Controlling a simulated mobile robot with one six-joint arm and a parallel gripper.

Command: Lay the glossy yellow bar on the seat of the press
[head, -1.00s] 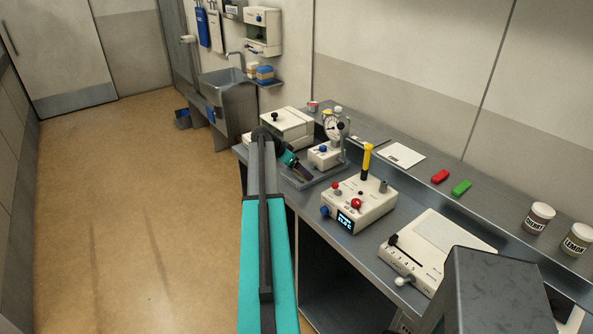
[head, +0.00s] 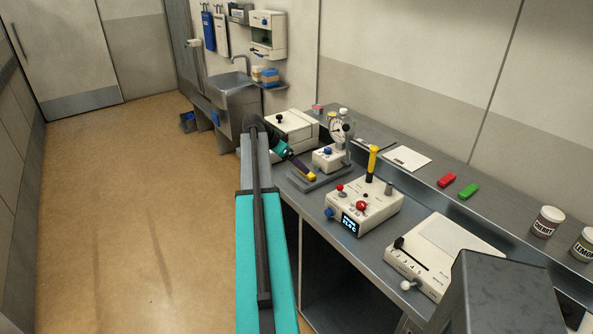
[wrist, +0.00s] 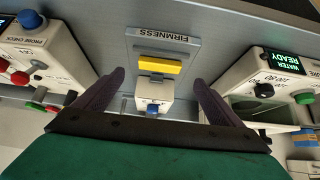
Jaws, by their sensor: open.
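The glossy yellow bar (wrist: 160,66) lies flat across the press, just behind its FIRMNESS label (wrist: 164,37) in the wrist view. It appears to rest on the seat, which it mostly hides. In the head view only a small end of the bar (head: 311,177) shows, at the front of the press (head: 326,165) with its round gauge. My gripper (wrist: 158,77) is open and empty, with one dark finger on each side of the bar and clear of it. In the head view my gripper (head: 302,167) reaches in from the left, its fingertips close to the bar.
A control box with an upright yellow-and-black handle (head: 372,163) stands right of the press. A white lidded box (head: 293,135) stands behind, to the left. A red block (head: 447,180), a green block (head: 468,191) and labelled jars (head: 547,221) are on the back ledge.

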